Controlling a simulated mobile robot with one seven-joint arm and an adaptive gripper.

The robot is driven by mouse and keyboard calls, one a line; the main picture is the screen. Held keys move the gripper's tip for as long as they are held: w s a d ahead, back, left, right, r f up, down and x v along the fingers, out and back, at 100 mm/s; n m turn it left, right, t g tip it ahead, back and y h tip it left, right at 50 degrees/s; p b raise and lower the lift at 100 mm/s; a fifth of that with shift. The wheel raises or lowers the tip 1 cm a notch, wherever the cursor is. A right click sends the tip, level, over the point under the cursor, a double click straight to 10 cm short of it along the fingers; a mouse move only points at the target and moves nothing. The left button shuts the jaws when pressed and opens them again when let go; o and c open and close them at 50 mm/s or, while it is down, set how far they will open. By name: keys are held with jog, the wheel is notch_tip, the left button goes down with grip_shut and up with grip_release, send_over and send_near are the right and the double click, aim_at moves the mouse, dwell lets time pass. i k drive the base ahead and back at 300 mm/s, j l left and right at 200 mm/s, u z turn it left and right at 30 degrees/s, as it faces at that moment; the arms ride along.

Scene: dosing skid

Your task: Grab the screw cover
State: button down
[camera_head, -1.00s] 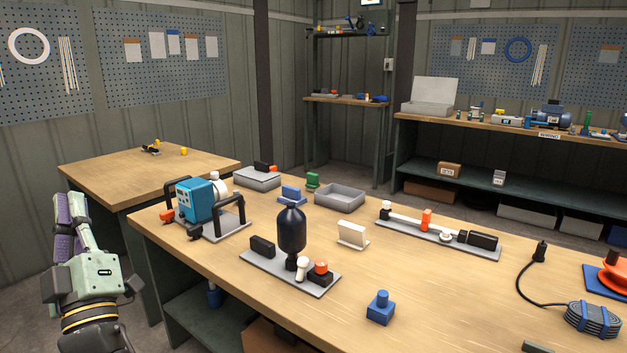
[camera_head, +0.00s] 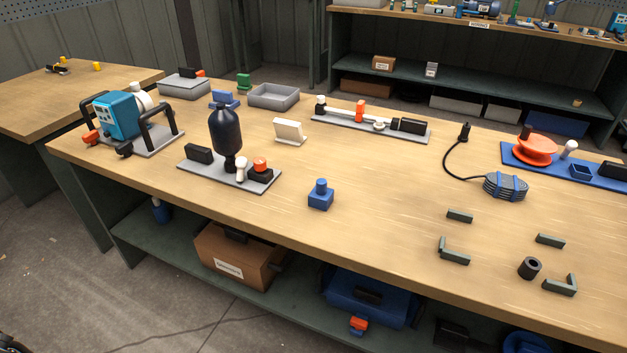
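I cannot tell for sure which part is the screw cover. The blue block with a round knob (camera_head: 320,194) stands alone near the front edge of the table. A short dark hollow cylinder (camera_head: 530,268) lies at the front right among dark green bars. On a grey plate (camera_head: 228,180) stand a dark bottle (camera_head: 226,138), a white fitting and an orange-red cap (camera_head: 260,164) on a black block. The blue dosing pump (camera_head: 116,115) sits between black handles on its own plate at the left. My gripper is out of view.
The grey tray (camera_head: 274,97) and a white stand (camera_head: 289,132) are behind the bottle. A coiled cable (camera_head: 505,187) and an orange reel (camera_head: 536,147) are at the right. Under the table are a cardboard box (camera_head: 238,257) and a blue case (camera_head: 370,300). The table's centre is largely clear.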

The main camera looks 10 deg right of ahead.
aim_at(320, 197)
jog(key=l+u, duration=0.35)
jog(key=i+l+u, duration=0.1)
jog(key=u, duration=0.25)
jog(key=l+u, duration=0.35)
